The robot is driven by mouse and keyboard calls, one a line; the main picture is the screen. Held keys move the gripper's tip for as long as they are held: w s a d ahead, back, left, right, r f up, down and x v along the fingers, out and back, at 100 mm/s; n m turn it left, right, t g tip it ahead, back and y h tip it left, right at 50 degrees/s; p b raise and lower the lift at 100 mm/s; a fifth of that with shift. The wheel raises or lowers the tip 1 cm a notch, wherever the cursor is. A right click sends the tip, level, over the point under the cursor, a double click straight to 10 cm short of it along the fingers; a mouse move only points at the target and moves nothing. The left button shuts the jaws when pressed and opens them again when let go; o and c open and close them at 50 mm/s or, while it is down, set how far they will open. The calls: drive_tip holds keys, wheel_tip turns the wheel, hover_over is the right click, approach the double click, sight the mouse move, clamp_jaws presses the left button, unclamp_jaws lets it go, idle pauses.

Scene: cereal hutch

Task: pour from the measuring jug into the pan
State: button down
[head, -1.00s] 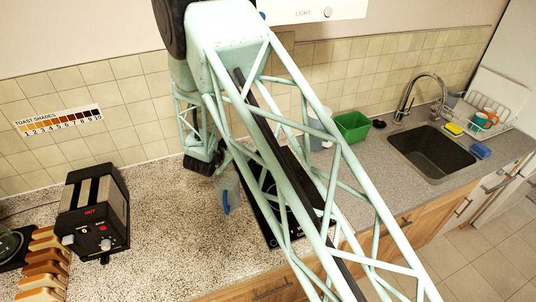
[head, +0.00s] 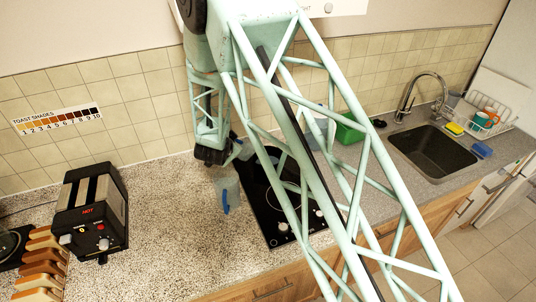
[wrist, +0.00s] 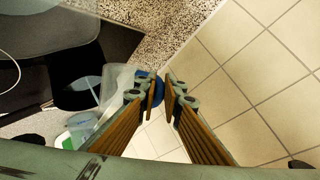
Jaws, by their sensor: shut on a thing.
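The measuring jug (wrist: 118,78) is clear with a blue handle. In the wrist view my gripper (wrist: 160,88) is shut at the blue handle, with the clear body to the left. In the head view a clear jug with a blue handle (head: 227,192) shows below my wrist, left of the black hob (head: 262,215). The fingertips cannot be made out there. A greyish shape beside my wrist, at the hob's back left corner, is unclear. I cannot make out the pan for certain; my arm covers much of the hob. Dark shapes lie left of the jug in the wrist view.
A black toaster (head: 92,212) and a rack of toast (head: 43,265) stand at the left. A green bin (head: 350,130) stands behind my arm. The sink (head: 430,152) and dish rack (head: 482,115) are at the right. Speckled worktop (head: 165,225) is clear between toaster and hob.

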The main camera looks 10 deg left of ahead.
sight(243, 141)
drive_tip(key=shift+w+d+r+m+y+b, duration=0.1)
drive_tip(key=shift+w+d+m+y+b, duration=0.3)
drive_tip(key=shift+b, duration=1)
drive_tip(key=shift+w+d+r+m+g+y+b, duration=0.1)
drive_tip(key=shift+d+r+m+g+y+b, duration=0.3)
drive_tip(key=shift+r+b, duration=0.4)
drive_tip(key=shift+w+d+r+m+g+y+b, duration=0.15)
drive_tip(key=shift+d+r+y+b, duration=0.3)
drive_tip(key=shift+b, duration=0.55)
drive_tip(key=shift+d+r+m+y+p, duration=0.25)
drive_tip(key=shift+d+r+p, duration=0.05)
drive_tip(key=shift+r+p, duration=0.2)
drive_tip(key=shift+w+d+r+m+g+y+p, duration=0.4)
drive_tip(key=shift+d+r+y+p, duration=0.25)
drive_tip(key=shift+p, duration=1.2)
drive_tip(key=shift+d, duration=0.15)
drive_tip(key=shift+w+d+r, duration=0.1)
drive_tip(key=shift+w+d, duration=0.1)
drive_tip(key=shift+d, duration=0.1)
drive_tip(key=shift+w+d+y, duration=0.1)
drive_tip(key=shift+d+y, duration=0.1)
drive_tip(key=shift+y, duration=0.05)
